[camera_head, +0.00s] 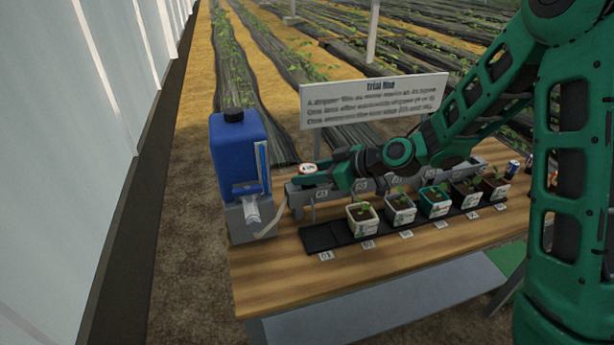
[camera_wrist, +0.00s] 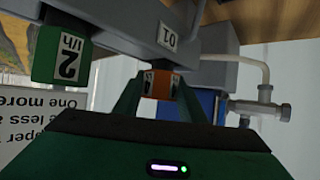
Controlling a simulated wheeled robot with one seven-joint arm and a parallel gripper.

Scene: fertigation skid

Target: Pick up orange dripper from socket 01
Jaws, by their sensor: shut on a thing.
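The orange dripper (camera_wrist: 157,84) shows in the wrist view, small and block-like with a pale printed label. It sits between the two green fingers of my gripper (camera_wrist: 158,92), which are shut on it. It is right at the grey rail (camera_wrist: 110,25), beside the 01 tag (camera_wrist: 167,37); I cannot tell whether it is still seated in the socket. In the head view my gripper (camera_head: 306,181) is at the left end of the rail (camera_head: 297,197), and the dripper cannot be made out for sure.
A green dripper (camera_wrist: 62,52) marked 2 l/h hangs close beside my gripper. A blue tank (camera_head: 238,150) with a pipe fitting stands left of the rail. Several potted seedlings (camera_head: 400,209) stand in front on a black tray (camera_head: 318,240). A sign (camera_head: 375,100) stands behind.

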